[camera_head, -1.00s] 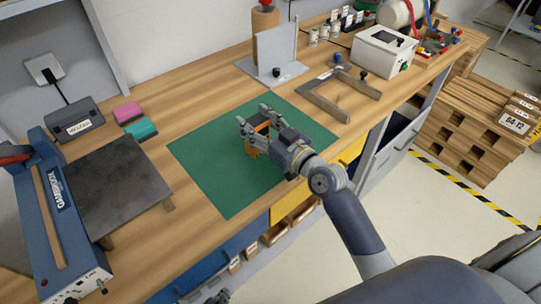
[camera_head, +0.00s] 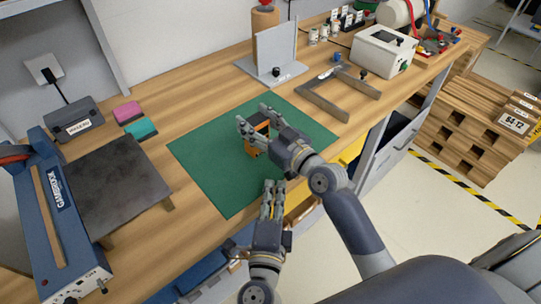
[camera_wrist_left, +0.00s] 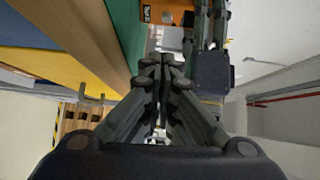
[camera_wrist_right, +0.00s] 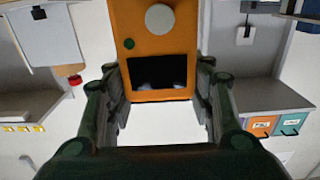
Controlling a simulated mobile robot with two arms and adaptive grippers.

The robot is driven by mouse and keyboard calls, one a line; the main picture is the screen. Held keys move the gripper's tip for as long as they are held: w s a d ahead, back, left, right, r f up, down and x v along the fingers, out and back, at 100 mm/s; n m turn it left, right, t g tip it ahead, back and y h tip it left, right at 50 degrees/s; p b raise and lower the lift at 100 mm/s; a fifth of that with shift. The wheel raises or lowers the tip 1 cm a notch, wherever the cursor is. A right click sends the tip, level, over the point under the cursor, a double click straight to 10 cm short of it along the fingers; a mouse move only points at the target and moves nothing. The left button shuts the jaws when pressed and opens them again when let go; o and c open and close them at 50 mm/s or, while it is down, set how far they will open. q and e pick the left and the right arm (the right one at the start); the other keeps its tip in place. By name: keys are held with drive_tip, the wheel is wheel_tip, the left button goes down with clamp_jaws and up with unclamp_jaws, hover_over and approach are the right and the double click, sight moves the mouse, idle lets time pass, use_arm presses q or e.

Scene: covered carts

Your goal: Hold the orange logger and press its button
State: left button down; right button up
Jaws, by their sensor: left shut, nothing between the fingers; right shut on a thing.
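The orange logger (camera_head: 256,135) is over the green mat (camera_head: 215,165) in the head view, between the fingers of my right gripper (camera_head: 253,116), which is shut on it. The right wrist view shows the logger's orange face (camera_wrist_right: 179,50) with a dark window, a small green round part (camera_wrist_right: 129,43) and a larger pale disc (camera_wrist_right: 159,18). The fingers hold its two sides. My left gripper (camera_head: 272,187) is shut and empty, over the mat's front edge, apart from the logger. The left wrist view shows its closed fingertips (camera_wrist_left: 160,62) and part of the logger (camera_wrist_left: 165,14) beyond.
A dark plate (camera_head: 112,185) and a blue device (camera_head: 62,225) lie left on the bench. A grey upright stand (camera_head: 275,55), a U-shaped frame (camera_head: 335,100) and a white box (camera_head: 383,50) stand behind. The mat's left part is clear.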

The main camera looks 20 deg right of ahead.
use_arm(q)
drive_tip(key=shift+w+a+r+t+y, duration=0.15)
drive_tip(key=shift+w+a+y, duration=0.05)
drive_tip(key=shift+a, duration=0.2)
drive_tip(key=shift+w+a+r+t+y, duration=0.1)
drive_tip(key=shift+w+a+t+y, duration=0.1)
drive_tip(key=shift+a, duration=0.15)
drive_tip(key=x, duration=1)
drive_tip(key=shift+w+a, duration=0.3)
drive_tip(key=shift+w, duration=0.6)
use_arm(e)
drive_tip(key=shift+f, duration=0.1)
use_arm(q)
drive_tip(key=shift+a, duration=0.1)
drive_tip(key=v, duration=1)
drive_tip(key=shift+s+d, duration=0.15)
drive_tip(key=shift+d, duration=0.05)
use_arm(e)
drive_tip(key=shift+f, duration=0.2)
